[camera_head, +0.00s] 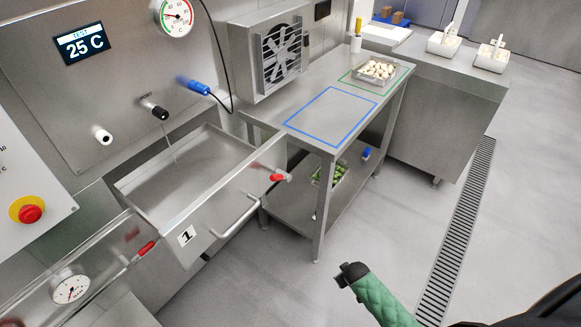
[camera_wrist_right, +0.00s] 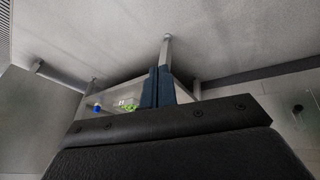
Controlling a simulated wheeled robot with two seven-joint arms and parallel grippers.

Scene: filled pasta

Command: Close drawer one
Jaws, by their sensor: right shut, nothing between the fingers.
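Drawer one (camera_head: 188,258) is a steel drawer with a "1" label on its front. It is pulled out from the machine, and its open tray interior shows. A bar handle (camera_head: 238,216) is on its front, with red latches near both ends. My right gripper (camera_head: 349,274), at the end of a green quilted sleeve, is right of and in front of the drawer, apart from the handle. In the right wrist view its dark fingers (camera_wrist_right: 157,87) are together with nothing between them. My left gripper is not in view.
A steel table (camera_head: 318,128) with blue and green outlines stands right of the drawer; its leg (camera_head: 318,215) is near the drawer front. A tray of pieces (camera_head: 376,72) lies on it. A floor grate (camera_head: 455,245) runs at right. Floor before the drawer is clear.

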